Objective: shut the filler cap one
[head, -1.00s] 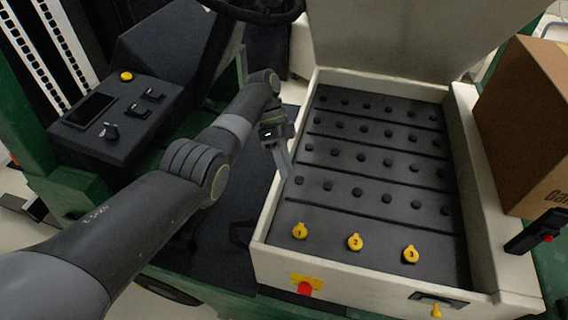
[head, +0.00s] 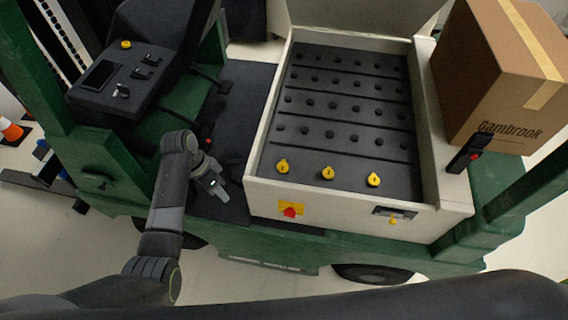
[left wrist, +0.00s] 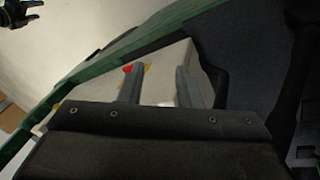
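Filler cap one (head: 282,166) is the leftmost of three yellow caps at the near edge of the dark battery top; its number is small here.
The other yellow caps (head: 328,173) are to the right of cap one. A red knob on a yellow plate (head: 291,211) is on the case's front wall. The raised lid (head: 365,14) stands behind. A cardboard box (head: 497,85) sits at right.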

